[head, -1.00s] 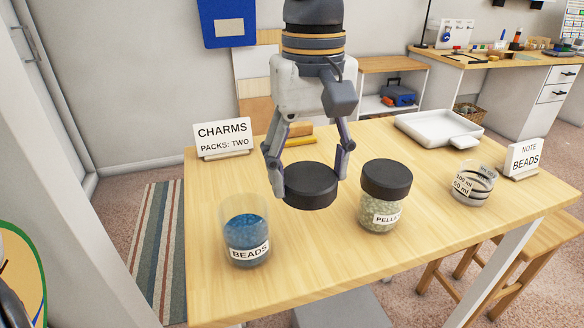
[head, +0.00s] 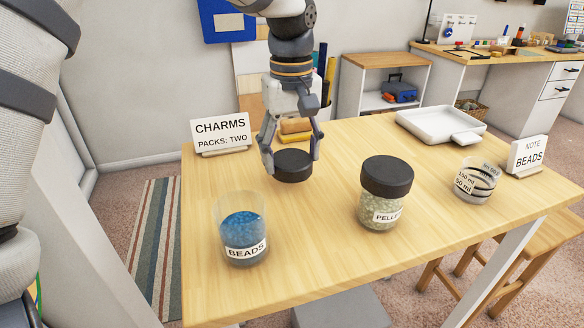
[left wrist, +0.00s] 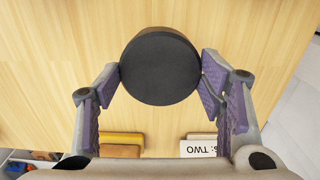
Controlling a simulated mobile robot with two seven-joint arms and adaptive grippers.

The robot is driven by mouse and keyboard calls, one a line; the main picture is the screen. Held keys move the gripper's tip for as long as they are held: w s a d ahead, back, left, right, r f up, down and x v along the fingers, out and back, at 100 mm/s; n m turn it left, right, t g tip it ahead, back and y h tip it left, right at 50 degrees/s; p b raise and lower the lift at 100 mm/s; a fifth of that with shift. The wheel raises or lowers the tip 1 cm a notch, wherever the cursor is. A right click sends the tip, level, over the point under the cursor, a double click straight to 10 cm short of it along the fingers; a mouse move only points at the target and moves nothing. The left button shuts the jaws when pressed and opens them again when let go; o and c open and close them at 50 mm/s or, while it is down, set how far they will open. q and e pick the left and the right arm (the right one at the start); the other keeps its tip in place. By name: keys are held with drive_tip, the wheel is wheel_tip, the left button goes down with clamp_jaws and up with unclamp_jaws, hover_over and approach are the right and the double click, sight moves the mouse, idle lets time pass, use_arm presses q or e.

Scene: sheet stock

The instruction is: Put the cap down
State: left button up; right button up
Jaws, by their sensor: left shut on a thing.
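The black round cap (head: 293,167) is held between the fingertips of my left gripper (head: 292,164), at or just above the table in front of the charms sign. In the left wrist view the cap (left wrist: 160,66) lies flat-side to the camera, with a finger against each side. Whether its underside touches the wood is hard to tell. The clear jar of blue beads (head: 243,232) stands uncapped at the front left. My right gripper is not in view.
A pellets jar (head: 382,207) with a black lid stands right of the cap. The charms sign (head: 220,132) and yellow-brown blocks (head: 296,128) are behind. The table's middle is clear.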

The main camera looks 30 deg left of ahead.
sight(291, 182)
use_arm(q)
drive_tip(key=f, duration=0.3)
drive_tip(key=w+a+f, duration=0.1)
drive_tip(key=shift+w+f, duration=0.1)
drive_tip(key=shift+f, duration=0.25)
drive_tip(key=shift+f, duration=0.1)
drive_tip(key=o, duration=1.3)
wheel_tip(291, 182, up, 12)
drive_tip(key=shift+r, duration=0.15)
